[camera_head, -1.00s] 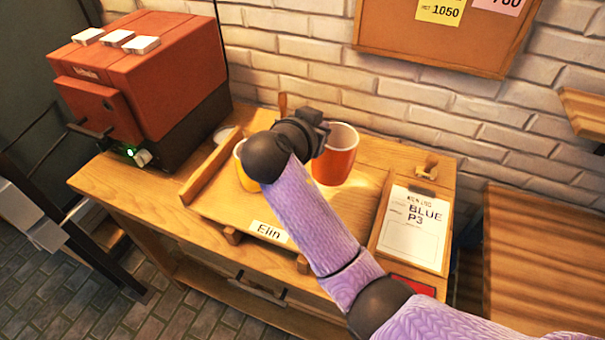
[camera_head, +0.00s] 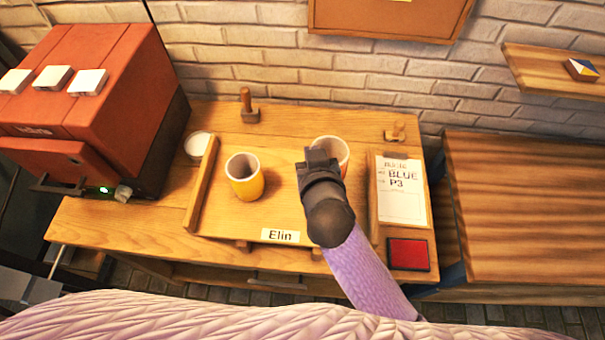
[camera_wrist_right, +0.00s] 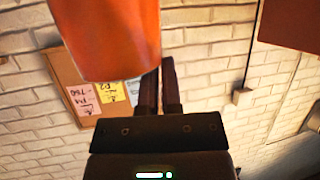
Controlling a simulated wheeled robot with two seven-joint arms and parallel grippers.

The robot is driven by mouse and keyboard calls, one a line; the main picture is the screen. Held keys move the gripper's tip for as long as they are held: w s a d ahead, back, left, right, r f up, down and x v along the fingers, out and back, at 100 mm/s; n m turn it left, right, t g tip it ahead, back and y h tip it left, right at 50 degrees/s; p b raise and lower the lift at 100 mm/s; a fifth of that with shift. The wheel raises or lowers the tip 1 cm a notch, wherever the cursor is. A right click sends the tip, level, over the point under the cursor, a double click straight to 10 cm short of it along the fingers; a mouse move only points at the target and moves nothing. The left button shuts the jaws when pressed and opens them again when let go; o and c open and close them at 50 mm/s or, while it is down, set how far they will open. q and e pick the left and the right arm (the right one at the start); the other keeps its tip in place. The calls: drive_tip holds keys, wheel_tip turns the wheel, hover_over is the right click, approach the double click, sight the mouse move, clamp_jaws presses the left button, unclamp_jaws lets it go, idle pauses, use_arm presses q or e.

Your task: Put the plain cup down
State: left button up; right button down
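An orange cup (camera_head: 341,146) with a pale inside is at the right back part of the wooden tray labelled "Elin" (camera_head: 290,205). In the head view my right gripper (camera_head: 320,155) covers much of it, and I cannot tell whether its base touches the tray. In the right wrist view the orange cup (camera_wrist_right: 105,35) fills the upper left, beside my right gripper (camera_wrist_right: 162,85). Its fingers are close together at the cup's edge, one tip hidden by the wall, so it looks shut on the wall. A yellow cup (camera_head: 246,180) stands upright on the tray's left. My left gripper is out of view.
A red machine (camera_head: 90,90) stands left of the tray. A "BLUE P3" card (camera_head: 401,195) and a red pad (camera_head: 409,254) are at the right. The tray's middle is clear.

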wheel_tip(320, 180, down, 8)
drive_tip(key=b, duration=0.2)
drive_tip(key=shift+r+b, duration=0.15)
drive_tip(key=shift+b, duration=0.25)
drive_tip(key=shift+f, duration=0.2)
drive_tip(key=shift+r, duration=0.15)
drive_tip(key=c, duration=1.2)
unclamp_jaws()
drive_tip(key=shift+f, duration=0.2)
drive_tip(key=shift+c, duration=0.2)
drive_tip(key=o, duration=0.4)
drive_tip(key=shift+o, duration=0.2)
